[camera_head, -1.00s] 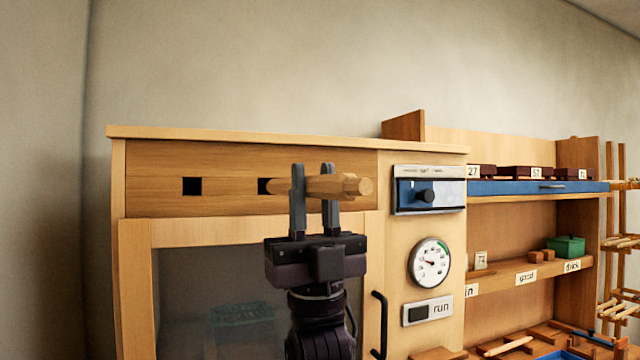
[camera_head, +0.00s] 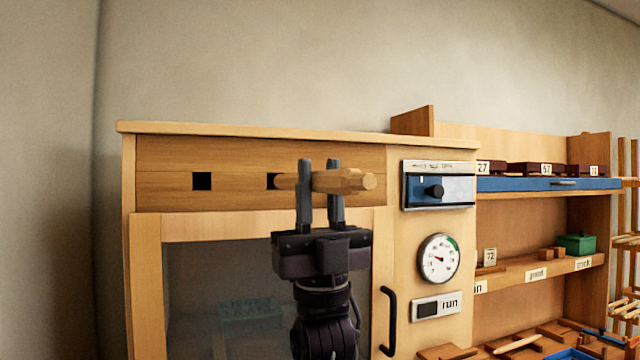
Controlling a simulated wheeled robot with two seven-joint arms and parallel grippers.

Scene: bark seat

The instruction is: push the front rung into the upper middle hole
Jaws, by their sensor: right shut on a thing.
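The wooden rung (camera_head: 358,181) is a pale stick with a wider faceted end at the right. The rung's narrow left end overlaps the right edge of a dark square hole (camera_head: 270,181) in the cabinet's upper wooden panel (camera_head: 236,182). I cannot tell whether the tip is inside the hole or in front of it. Another square hole (camera_head: 202,181) is empty at the left. Any hole behind the rung is hidden. My left gripper is not in view.
Below the panel is a cabinet door with a dark window (camera_head: 200,270) and a black handle (camera_head: 388,322). A blue knob unit (camera_head: 437,186), dial (camera_head: 439,259) and run switch (camera_head: 438,307) stand at the right. Shelves (camera_head: 545,270) with small items lie beyond.

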